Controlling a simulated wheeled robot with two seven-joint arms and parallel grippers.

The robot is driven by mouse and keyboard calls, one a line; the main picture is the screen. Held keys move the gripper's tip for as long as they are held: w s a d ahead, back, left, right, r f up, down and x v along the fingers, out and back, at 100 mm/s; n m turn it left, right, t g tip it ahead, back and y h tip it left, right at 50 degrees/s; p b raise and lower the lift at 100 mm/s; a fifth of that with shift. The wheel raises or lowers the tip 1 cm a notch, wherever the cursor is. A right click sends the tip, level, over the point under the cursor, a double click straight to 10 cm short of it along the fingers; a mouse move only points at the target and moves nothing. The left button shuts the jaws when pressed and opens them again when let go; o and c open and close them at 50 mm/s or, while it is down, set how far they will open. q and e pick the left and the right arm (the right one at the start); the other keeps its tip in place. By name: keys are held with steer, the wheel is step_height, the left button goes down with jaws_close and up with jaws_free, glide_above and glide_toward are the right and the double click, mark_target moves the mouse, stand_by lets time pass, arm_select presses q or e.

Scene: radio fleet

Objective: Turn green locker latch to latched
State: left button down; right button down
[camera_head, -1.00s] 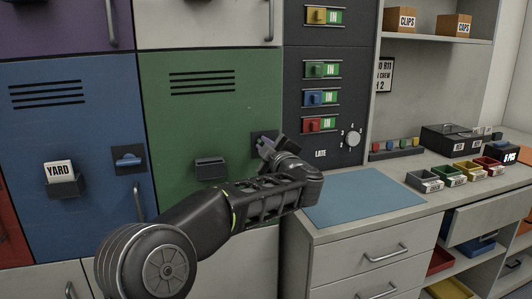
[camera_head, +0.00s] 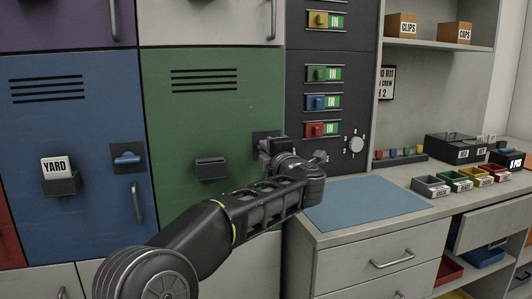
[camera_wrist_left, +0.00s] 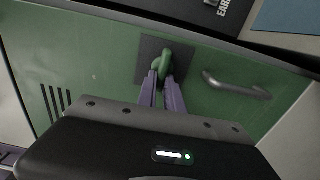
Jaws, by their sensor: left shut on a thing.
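The green locker (camera_head: 215,100) stands in the middle of the head view, its door flush with its neighbours. Its latch is mostly hidden behind my left gripper (camera_head: 268,147) in the head view. In the left wrist view the green latch (camera_wrist_left: 164,62) sits on a dark square plate (camera_wrist_left: 147,72). My left gripper also shows there (camera_wrist_left: 163,92), its two purple fingers closed on the latch handle from either side. The locker's grey door handle (camera_wrist_left: 236,86) is apart from the fingers. My right gripper is in no view.
The blue locker (camera_head: 70,120) with its blue latch (camera_head: 127,158) and a YARD card stands to the left. To the right are a dark panel with sliders and a knob (camera_head: 356,145), and a counter with a blue mat (camera_head: 368,203) and small bins.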

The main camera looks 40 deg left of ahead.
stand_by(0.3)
arm_select(q)
steer(key=c, duration=1.5)
jaws_free()
steer(key=shift+d, duration=0.1)
steer(key=v, duration=0.7)
steer(key=shift+s+d+b, duration=0.2)
steer(key=shift+d+b, duration=0.1)
steer(key=shift+b, duration=0.05)
